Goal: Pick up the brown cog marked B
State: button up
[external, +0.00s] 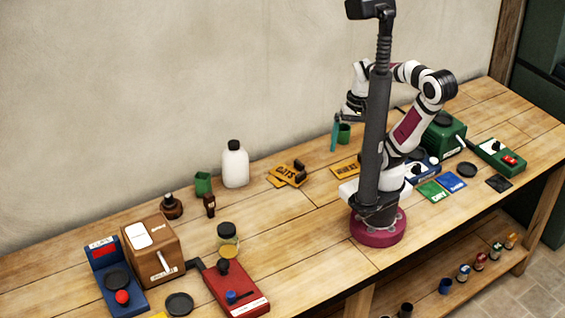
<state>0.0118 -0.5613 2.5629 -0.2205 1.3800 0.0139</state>
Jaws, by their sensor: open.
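I cannot make out a brown cog marked B in the external view; any such mark is too small to read or hidden. My gripper (335,146) is at the back of the bench, left of the dark column, with its teal fingers pointing down. It is open. A green cup (344,133) is close beside the fingers; I cannot tell whether they touch. The column and my arm hide part of the bench behind them.
A brown box machine (153,250), blue scale (117,278) and red device (237,288) stand at left. A white bottle (235,167) and yellow signs (287,175) are near the wall. A green machine (443,136) stands right. Bare wood lies around the front middle (310,235).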

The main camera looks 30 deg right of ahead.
jog(key=c, duration=0.6)
jog(key=shift+o, duration=0.2)
jog(key=m+g+y, duration=0.1)
jog(key=m+y, duration=1)
jog(key=y, duration=0.1)
send_over(205, 204)
jog(key=d, duration=1.4)
notch_tip(205, 204, down, 12)
jog(key=f, duration=0.1)
jog(key=shift+m, duration=0.3)
jog(key=x, duration=1.1)
jog(key=w+x, duration=0.1)
jog(key=x, duration=0.4)
jog(key=shift+a+f, duration=0.25)
jog(key=shift+f, duration=0.05)
